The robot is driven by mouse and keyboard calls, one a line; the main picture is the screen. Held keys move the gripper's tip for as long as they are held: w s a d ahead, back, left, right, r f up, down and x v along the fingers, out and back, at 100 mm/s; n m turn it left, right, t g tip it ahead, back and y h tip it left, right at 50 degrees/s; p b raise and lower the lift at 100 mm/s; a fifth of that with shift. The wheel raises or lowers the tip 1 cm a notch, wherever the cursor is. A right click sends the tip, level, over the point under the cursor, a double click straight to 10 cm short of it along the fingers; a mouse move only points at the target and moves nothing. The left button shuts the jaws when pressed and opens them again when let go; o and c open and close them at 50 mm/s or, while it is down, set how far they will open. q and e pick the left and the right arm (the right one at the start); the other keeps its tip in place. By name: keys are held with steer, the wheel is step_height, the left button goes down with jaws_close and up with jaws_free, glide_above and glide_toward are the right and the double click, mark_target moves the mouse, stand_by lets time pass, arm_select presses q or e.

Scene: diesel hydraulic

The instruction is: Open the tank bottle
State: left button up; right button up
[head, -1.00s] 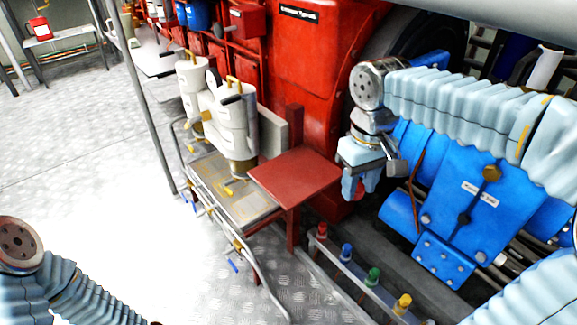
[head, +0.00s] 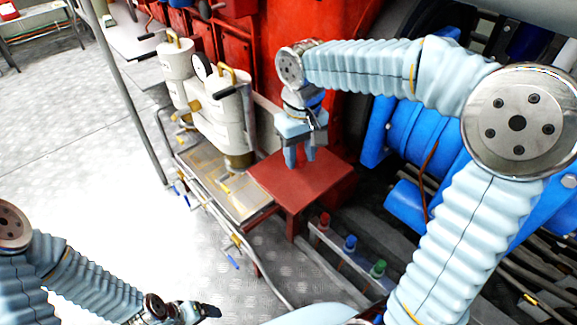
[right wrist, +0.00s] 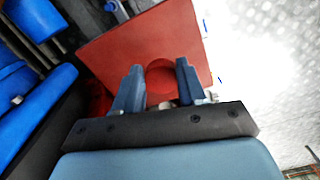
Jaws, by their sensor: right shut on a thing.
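My right gripper (head: 300,155) is over the red square table (head: 318,181), pointing down. In the right wrist view its two fingers (right wrist: 160,82) are apart, with a round red piece (right wrist: 160,78) between them. The gripper is shut on this piece; the red table behind it makes its outline hard to read. White tank bottles with yellow handles (head: 222,115) stand to the left of the gripper, on a metal tray. No label shows which one is the tank bottle. My left gripper (head: 205,310) is at the bottom edge, low and partly cut off; its jaws are unclear.
The metal tray (head: 207,177) has a pipe rail with small valves in front. A rack holds red (head: 324,220), blue (head: 350,243) and green (head: 378,267) topped items. Blue machinery (head: 412,150) is at the right. A grey post (head: 130,110) rises at the left; the floor there is clear.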

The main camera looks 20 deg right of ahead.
mark_target(288, 180)
steer(key=w+f, duration=0.1)
steer(key=a+f, duration=0.1)
steer(key=shift+w+a+f, duration=0.2)
steer(key=shift+w+f, duration=0.2)
steer(key=shift+w+a+f, duration=0.1)
steer(key=shift+w+f, duration=0.05)
steer(key=shift+f, duration=0.8)
steer(key=shift+w+a+f, duration=0.1)
steer(key=shift+f, duration=0.85)
steer(key=shift+f, duration=0.2)
steer(key=o, duration=1.2)
steer(key=shift+r, duration=0.1)
steer(key=shift+c, duration=0.2)
